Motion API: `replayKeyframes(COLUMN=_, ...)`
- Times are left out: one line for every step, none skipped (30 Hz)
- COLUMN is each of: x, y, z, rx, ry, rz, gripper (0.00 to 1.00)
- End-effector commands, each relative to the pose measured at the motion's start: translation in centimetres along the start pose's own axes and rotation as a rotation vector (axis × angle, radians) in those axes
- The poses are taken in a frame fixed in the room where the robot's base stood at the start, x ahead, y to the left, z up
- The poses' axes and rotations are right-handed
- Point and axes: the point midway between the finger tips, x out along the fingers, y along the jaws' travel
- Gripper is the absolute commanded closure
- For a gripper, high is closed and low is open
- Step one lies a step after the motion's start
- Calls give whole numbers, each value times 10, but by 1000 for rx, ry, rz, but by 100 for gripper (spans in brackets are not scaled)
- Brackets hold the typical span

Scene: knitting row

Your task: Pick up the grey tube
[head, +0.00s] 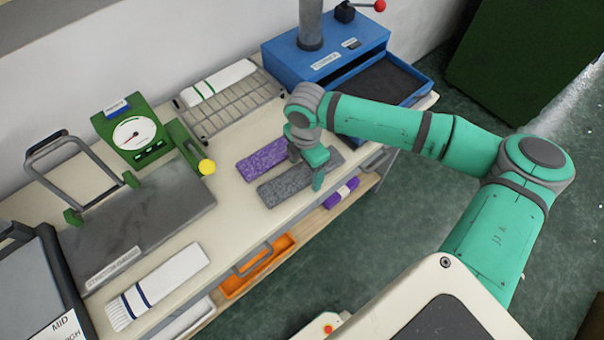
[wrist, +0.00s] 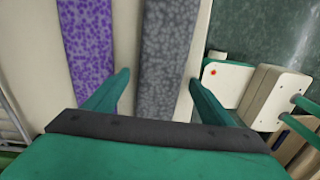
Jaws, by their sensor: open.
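The grey tube (head: 287,186) is a flat, speckled knitted strip lying on the bench near its front edge. In the wrist view the grey tube (wrist: 165,65) runs away from me between the two fingers. My gripper (head: 308,173) is over its right part, pointing down. In the wrist view my gripper (wrist: 160,90) is open, with one finger on each side of the grey strip and nothing held. I cannot tell how far the fingertips are above the bench.
A purple speckled strip (head: 262,159) lies parallel beside the grey one, close to the left finger in the wrist view. A wire rack (head: 232,108) and blue machine (head: 330,55) stand behind. A grey metal plate (head: 150,215) lies left. The bench edge is close in front.

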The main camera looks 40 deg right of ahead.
Motion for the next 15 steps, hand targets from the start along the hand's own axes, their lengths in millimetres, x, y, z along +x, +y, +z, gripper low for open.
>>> replayKeyframes(x=0, y=0, z=0, rx=1, ry=0, rz=0, gripper=31)
replayKeyframes(x=0, y=0, z=0, rx=1, ry=0, rz=0, gripper=38)
replayKeyframes(x=0, y=0, z=0, rx=1, ry=0, rz=0, gripper=47)
replayKeyframes(x=0, y=0, z=1, rx=1, ry=0, rz=0, gripper=54)
replayKeyframes(x=0, y=0, z=1, rx=2, ry=0, rz=0, gripper=62)
replayKeyframes(x=0, y=0, z=1, rx=2, ry=0, rz=0, gripper=67)
replayKeyframes(x=0, y=0, z=1, rx=2, ry=0, rz=0, gripper=67)
replayKeyframes(x=0, y=0, z=1, rx=1, ry=0, rz=0, gripper=67)
replayKeyframes(x=0, y=0, z=0, rx=1, ry=0, rz=0, gripper=67)
replayKeyframes(x=0, y=0, z=0, rx=1, ry=0, rz=0, gripper=67)
replayKeyframes(x=0, y=0, z=0, rx=1, ry=0, rz=0, gripper=67)
replayKeyframes(x=0, y=0, z=0, rx=1, ry=0, rz=0, gripper=67)
replayKeyframes(x=0, y=0, z=0, rx=1, ry=0, rz=0, gripper=67)
replayKeyframes(x=-1, y=0, z=0, rx=1, ry=0, rz=1, gripper=67)
replayKeyframes(x=-1, y=0, z=0, rx=1, ry=0, rz=1, gripper=67)
